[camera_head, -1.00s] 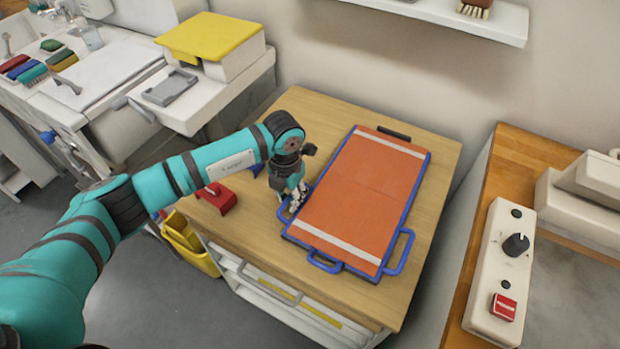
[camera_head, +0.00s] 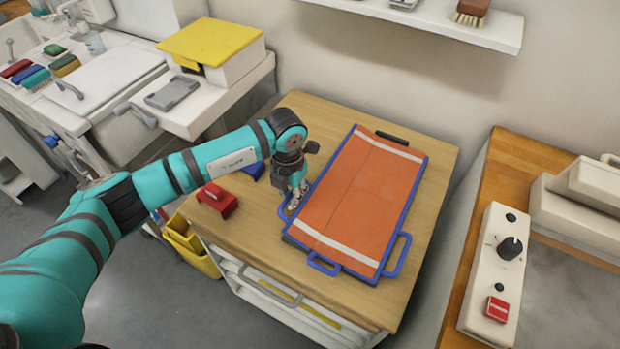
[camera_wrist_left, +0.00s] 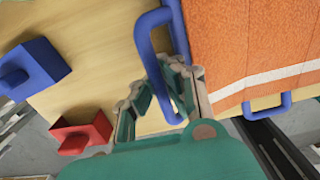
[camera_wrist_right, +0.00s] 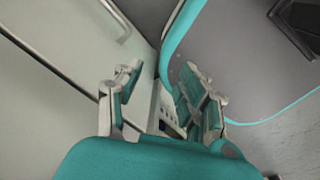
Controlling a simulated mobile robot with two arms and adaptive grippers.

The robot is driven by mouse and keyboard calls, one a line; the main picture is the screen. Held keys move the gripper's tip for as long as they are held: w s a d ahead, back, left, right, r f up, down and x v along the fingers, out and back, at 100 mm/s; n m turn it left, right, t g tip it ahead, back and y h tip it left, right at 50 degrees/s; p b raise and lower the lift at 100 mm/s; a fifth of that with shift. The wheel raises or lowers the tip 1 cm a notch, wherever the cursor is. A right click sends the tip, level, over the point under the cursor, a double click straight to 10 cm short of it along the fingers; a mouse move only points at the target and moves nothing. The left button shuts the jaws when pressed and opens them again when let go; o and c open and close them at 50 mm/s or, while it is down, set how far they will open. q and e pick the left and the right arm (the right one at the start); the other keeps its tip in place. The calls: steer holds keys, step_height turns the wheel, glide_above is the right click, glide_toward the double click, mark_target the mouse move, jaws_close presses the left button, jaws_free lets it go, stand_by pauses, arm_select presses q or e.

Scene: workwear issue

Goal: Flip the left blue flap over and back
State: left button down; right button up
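The blue folding board (camera_head: 421,185) lies flat on the wooden table, covered by an orange garment (camera_head: 365,190) with two white bands. Lengthwise crease lines run along the garment. The left flap shows mainly as its blue loop handle (camera_head: 283,212) and edge; the garment hides the rest. The handle also shows in the left wrist view (camera_wrist_left: 143,32). My left gripper (camera_head: 297,200) is at this handle. In the left wrist view its fingers (camera_wrist_left: 165,85) stand apart, with the handle's bar between them. My right gripper (camera_wrist_right: 163,95) is open and empty, away from the board.
A red block-like holder (camera_head: 217,199) and a blue one (camera_wrist_left: 35,68) stand on the table left of the board. Other blue handles (camera_head: 323,265) stick out at the front. A counter with a control box (camera_head: 497,270) is at right. The table's front right is clear.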

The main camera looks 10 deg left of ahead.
arm_select(q)
steer(key=shift+d+r+p, duration=0.25)
steer(key=shift+r+p, duration=0.55)
steer(key=shift+r, duration=0.45)
steer(key=shift+s+d+r+p, duration=0.15)
steer(key=shift+d+r+p, duration=0.6)
steer(key=shift+r, duration=0.4)
steer(key=shift+s+d+r+p, duration=0.15)
steer(key=shift+d+r+p, duration=0.6)
steer(key=shift+r, duration=0.4)
steer(key=s+d+b, duration=0.2)
steer(key=s+d, duration=0.3)
steer(key=d, duration=0.5)
steer(key=shift+d+b, duration=0.2)
steer(key=shift+b, duration=0.2)
steer(key=shift+w+r, duration=0.1)
steer(key=shift+r, duration=0.05)
